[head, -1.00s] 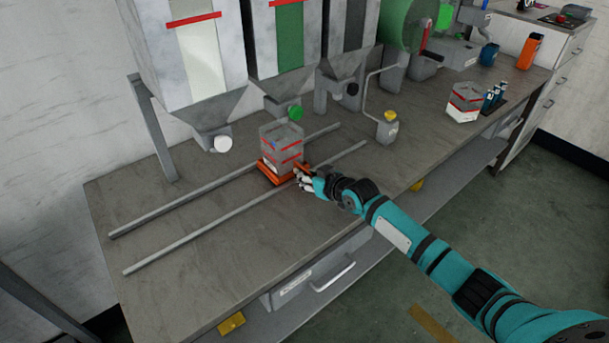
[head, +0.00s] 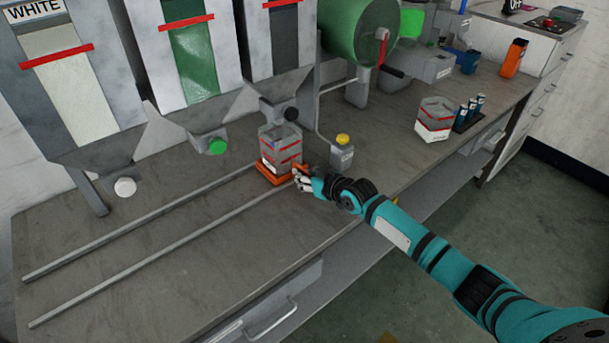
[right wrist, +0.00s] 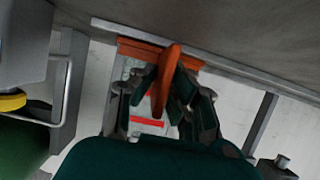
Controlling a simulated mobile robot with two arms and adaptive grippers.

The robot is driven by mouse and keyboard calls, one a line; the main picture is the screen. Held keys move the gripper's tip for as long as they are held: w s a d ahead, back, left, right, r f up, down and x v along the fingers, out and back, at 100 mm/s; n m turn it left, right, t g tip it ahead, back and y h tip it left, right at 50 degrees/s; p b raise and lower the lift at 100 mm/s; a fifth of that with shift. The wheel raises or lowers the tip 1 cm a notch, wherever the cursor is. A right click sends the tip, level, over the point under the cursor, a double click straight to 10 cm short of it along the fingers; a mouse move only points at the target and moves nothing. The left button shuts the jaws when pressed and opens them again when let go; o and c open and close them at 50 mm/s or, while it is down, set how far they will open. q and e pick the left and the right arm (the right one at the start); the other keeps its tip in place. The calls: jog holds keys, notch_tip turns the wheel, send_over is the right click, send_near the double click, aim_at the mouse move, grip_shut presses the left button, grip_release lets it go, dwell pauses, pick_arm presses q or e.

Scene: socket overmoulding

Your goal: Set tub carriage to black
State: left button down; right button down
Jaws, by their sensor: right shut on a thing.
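The orange tub carriage (head: 272,176) sits on the two rails, by the outlet of the black hopper (head: 284,50). Its clear tub (head: 281,148) with red bands stands upright on it, just below and slightly left of the black knob (head: 291,114). My right gripper (head: 303,179) is at the carriage's right front side. In the right wrist view, its fingers (right wrist: 172,100) are closed around the orange handle (right wrist: 167,80) of the carriage. Whether the tub lies exactly under the outlet is hard to tell. My left gripper is not in view.
The white hopper's white knob (head: 125,187) and the green hopper's green knob (head: 217,146) are to the left. Another clear container (head: 435,119) is farther right. The rails (head: 130,225) are bare on the left.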

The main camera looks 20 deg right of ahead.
jog(key=shift+d, duration=0.2)
jog(key=c, duration=1.4)
grip_release()
jog(key=shift+d, duration=0.15)
jog(key=shift+c, duration=0.2)
jog(key=shift+s+r, duration=0.1)
jog(key=shift+s, duration=0.1)
jog(key=v, duration=1.1)
jog(key=shift+s+d+r, duration=0.15)
jog(key=shift+d, duration=0.05)
